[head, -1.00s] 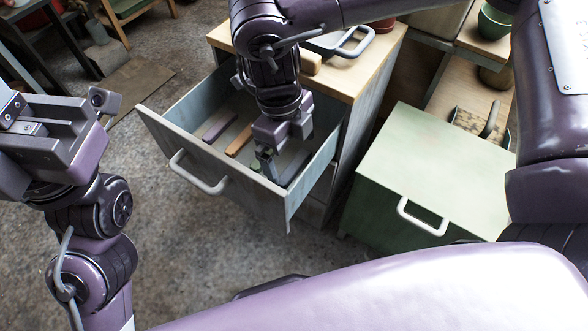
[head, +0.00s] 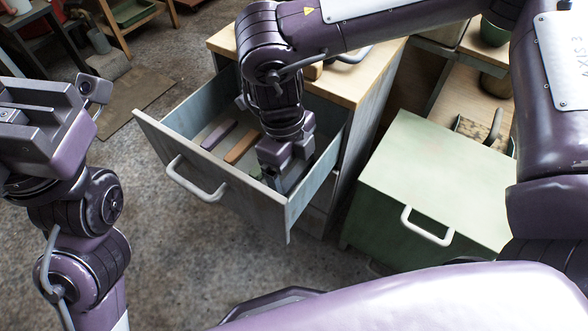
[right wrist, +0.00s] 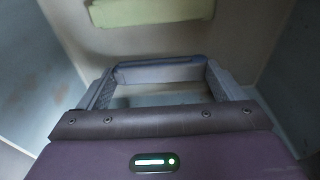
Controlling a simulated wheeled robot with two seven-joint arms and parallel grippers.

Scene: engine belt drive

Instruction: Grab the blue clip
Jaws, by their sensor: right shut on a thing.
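My right gripper (head: 282,180) reaches down into the open drawer, near its front right corner. In the right wrist view, the right gripper (right wrist: 160,76) is shut on the blue clip (right wrist: 158,62), a dull blue bar spanning between the two fingertips. In the head view the clip is hidden behind the gripper and the drawer front. I cannot tell whether the clip touches the drawer floor. My left gripper (head: 45,115) is at the left edge, away from the drawer, and its fingers do not show clearly.
The grey-blue drawer (head: 235,195) has high walls close around the right gripper. In it lie a purple bar (head: 219,134), an orange-brown bar (head: 243,143) and a pale green piece (right wrist: 150,11). A green cabinet (head: 440,170) stands to the right.

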